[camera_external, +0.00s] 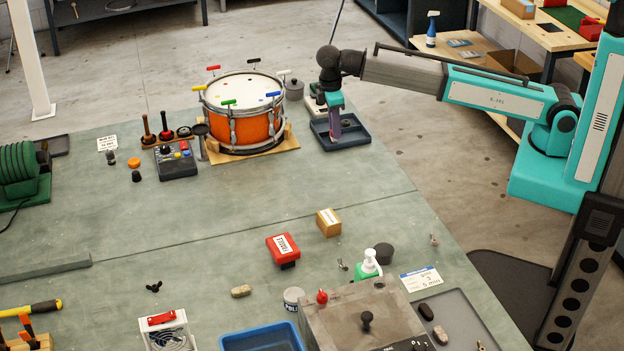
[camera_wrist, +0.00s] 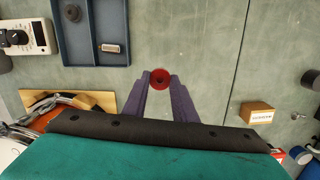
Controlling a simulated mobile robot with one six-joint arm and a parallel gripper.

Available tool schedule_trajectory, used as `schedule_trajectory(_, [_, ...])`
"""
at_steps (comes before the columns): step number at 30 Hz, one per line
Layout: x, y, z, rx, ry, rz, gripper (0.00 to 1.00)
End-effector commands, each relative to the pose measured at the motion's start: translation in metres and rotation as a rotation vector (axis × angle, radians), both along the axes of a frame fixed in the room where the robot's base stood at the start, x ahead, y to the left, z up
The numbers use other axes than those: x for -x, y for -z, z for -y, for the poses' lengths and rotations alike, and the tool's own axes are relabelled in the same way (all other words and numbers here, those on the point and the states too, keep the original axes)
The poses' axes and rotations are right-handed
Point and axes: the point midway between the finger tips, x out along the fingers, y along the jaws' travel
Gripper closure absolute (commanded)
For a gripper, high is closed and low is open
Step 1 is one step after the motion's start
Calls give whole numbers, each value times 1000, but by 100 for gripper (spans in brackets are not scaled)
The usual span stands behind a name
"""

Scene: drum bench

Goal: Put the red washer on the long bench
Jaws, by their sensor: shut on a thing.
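My gripper (camera_wrist: 160,84) has its two purple fingers shut on the red washer (camera_wrist: 160,74), a small ring with a dark hole, held between the fingertips in the wrist view. In the external view my gripper (camera_external: 335,138) points down near the dark blue tray (camera_external: 350,141), right of the drum; the washer cannot be made out there. The long bench (camera_external: 220,230) is the large grey-green surface. In the wrist view its top (camera_wrist: 205,35) lies below the washer, beside the tray. The gap between washer and bench cannot be judged.
The tray (camera_wrist: 97,59) holds a dark round piece and a grey block (camera_wrist: 110,48). A meter (camera_wrist: 27,35) lies left of it. The orange drum (camera_external: 240,125) stands close by on a wooden base. A wooden block (camera_external: 328,223) stands further forward. Bench between tray and block is clear.

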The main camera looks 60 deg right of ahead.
Motion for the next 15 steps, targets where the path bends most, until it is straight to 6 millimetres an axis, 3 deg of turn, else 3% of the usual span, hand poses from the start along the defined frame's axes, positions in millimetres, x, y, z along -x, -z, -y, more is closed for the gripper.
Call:
schedule_trajectory(1, [0, -5, -18, -1, -15, -1, 95])
schedule_trajectory(15, [28, -24, -163, -6, -113, -9, 95])
